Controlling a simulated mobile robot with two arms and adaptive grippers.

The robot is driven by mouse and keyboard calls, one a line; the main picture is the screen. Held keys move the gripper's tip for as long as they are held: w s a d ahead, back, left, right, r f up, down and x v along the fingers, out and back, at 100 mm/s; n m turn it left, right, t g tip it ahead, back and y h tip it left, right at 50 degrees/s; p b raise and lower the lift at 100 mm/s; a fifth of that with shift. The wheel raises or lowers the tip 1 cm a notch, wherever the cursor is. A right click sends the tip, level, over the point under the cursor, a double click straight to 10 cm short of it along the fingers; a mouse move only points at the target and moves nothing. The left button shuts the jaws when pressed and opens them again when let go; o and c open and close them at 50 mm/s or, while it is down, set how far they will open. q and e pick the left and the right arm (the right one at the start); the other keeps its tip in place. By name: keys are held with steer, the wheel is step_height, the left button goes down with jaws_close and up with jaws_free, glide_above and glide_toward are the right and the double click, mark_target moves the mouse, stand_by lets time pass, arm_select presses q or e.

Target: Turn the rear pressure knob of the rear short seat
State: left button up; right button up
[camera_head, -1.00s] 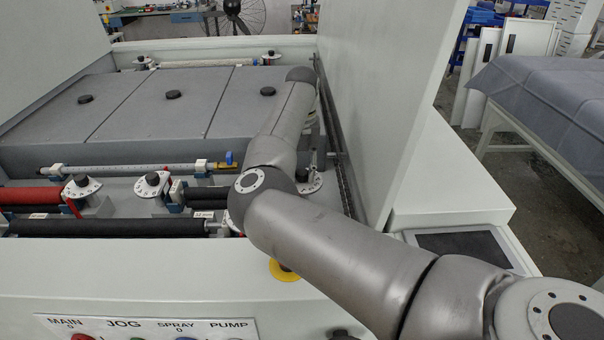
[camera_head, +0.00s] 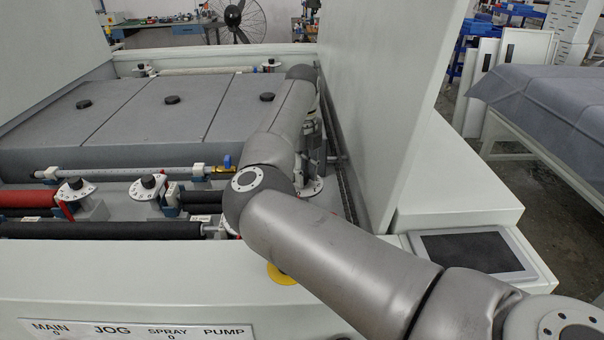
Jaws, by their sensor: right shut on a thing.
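My right arm reaches in from the lower right across the machine. My right gripper (camera_head: 313,170) points down beside the arm's far link and is partly hidden by it. It is shut on a knob whose white round dial plate (camera_head: 314,189) shows just below the fingers; the knob itself is mostly covered. Two similar black knobs on white dials stand to the left: one at the red roller's end (camera_head: 75,186) and one in the middle (camera_head: 148,184). Two more small dials sit at the back edge, at left (camera_head: 143,69) and right (camera_head: 268,65). My left gripper is not in view.
A tall white side panel (camera_head: 390,100) stands close right of the gripper. Grey covers (camera_head: 135,100) with black knobs lie behind the front rollers (camera_head: 100,229). A blue-handled valve (camera_head: 228,161) is left of my arm. A dark screen (camera_head: 470,252) sits at right.

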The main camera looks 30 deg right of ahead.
steer(key=shift+r+n, duration=0.15)
steer(key=shift+n, duration=0.25)
steer(key=o, duration=1)
step_height(320, 180, up, 12)
steer(key=shift+f, duration=0.1)
stand_by(0.6)
